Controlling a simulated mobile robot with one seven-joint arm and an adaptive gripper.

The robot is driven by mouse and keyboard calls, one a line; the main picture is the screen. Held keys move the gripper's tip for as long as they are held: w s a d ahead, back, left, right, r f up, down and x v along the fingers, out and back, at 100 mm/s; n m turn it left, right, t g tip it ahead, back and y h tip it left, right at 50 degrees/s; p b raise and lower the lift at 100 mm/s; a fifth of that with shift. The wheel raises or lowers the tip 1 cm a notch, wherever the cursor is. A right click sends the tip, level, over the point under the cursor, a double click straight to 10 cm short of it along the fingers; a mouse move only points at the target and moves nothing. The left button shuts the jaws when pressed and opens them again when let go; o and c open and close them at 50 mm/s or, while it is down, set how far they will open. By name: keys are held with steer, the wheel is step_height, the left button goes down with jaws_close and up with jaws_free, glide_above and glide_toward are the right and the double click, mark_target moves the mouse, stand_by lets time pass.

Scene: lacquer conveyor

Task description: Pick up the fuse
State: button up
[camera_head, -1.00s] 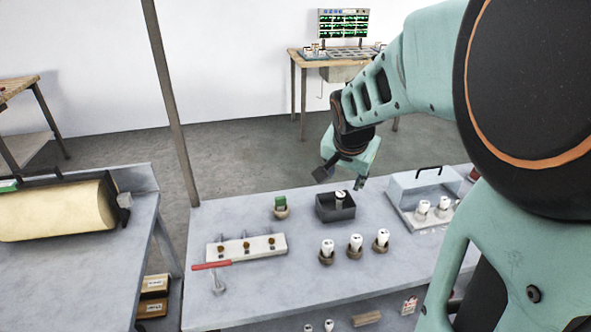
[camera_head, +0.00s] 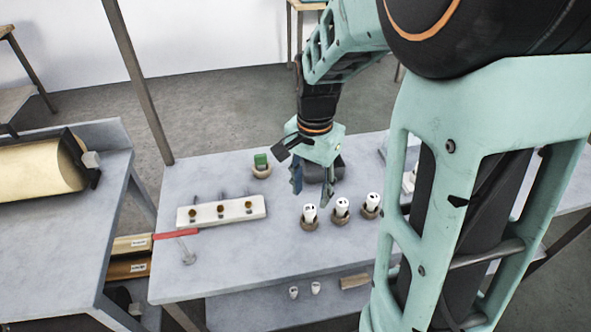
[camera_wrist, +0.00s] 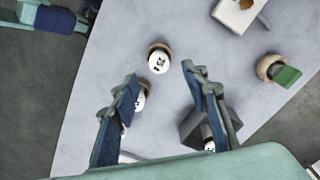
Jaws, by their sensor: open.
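Three white fuse-like cylinders stand upright in round brown holders on the grey table: left (camera_head: 310,213), middle (camera_head: 341,207) and right (camera_head: 371,202). Which one the task means cannot be told. My gripper (camera_head: 312,196) points down, open and empty, above and behind the left and middle cylinders. In the wrist view my gripper (camera_wrist: 158,74) has its fingers spread, with the left cylinder (camera_wrist: 157,63) showing beyond the fingertips, apart from them. The middle cylinder (camera_wrist: 140,101) is partly behind one finger. A dark box (camera_wrist: 191,124) holds another white cylinder (camera_wrist: 209,145), partly hidden.
A green piece (camera_head: 261,160) sits in a holder behind the white pegged block (camera_head: 222,211). A clear-covered case is mostly hidden behind my arm. The table's front middle is clear.

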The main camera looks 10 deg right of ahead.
mark_target(310, 208)
step_height(310, 208, down, 7)
steer(key=shift+s+a+r, duration=0.1)
steer(key=shift+s+r, duration=0.05)
steer(key=shift+r, duration=0.05)
stand_by(0.3)
jaws_close()
steer(key=shift+r, duration=0.25)
